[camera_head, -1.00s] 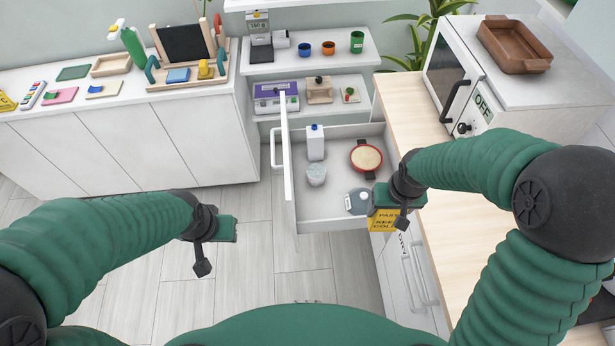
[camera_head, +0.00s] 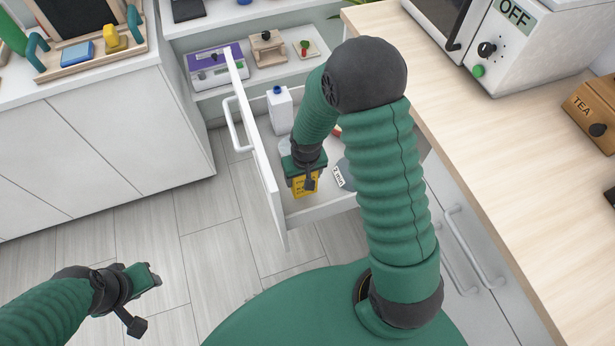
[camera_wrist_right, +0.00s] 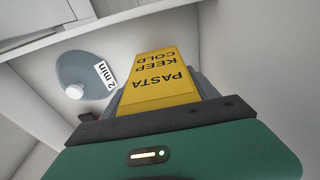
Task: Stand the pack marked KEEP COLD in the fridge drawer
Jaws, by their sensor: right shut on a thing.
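The yellow pack marked PASTA KEEP COLD (camera_wrist_right: 158,80) is between the fingers of my right gripper in the right wrist view. In the head view the pack (camera_head: 303,187) shows below my right gripper (camera_head: 306,178), which is shut on it. The pack is over or inside the open white fridge drawer (camera_head: 318,208), near its front left part; I cannot tell whether it touches the floor of the drawer. My left gripper (camera_head: 140,296) is at the lower left, away from the drawer; its jaw gap is not clear.
The drawer also holds a white carton (camera_head: 281,112) at the back and a grey-blue bottle labelled 2 min (camera_head: 341,172), also in the right wrist view (camera_wrist_right: 85,75). My right arm hides much of the drawer. A wooden counter (camera_head: 470,150) runs along the right.

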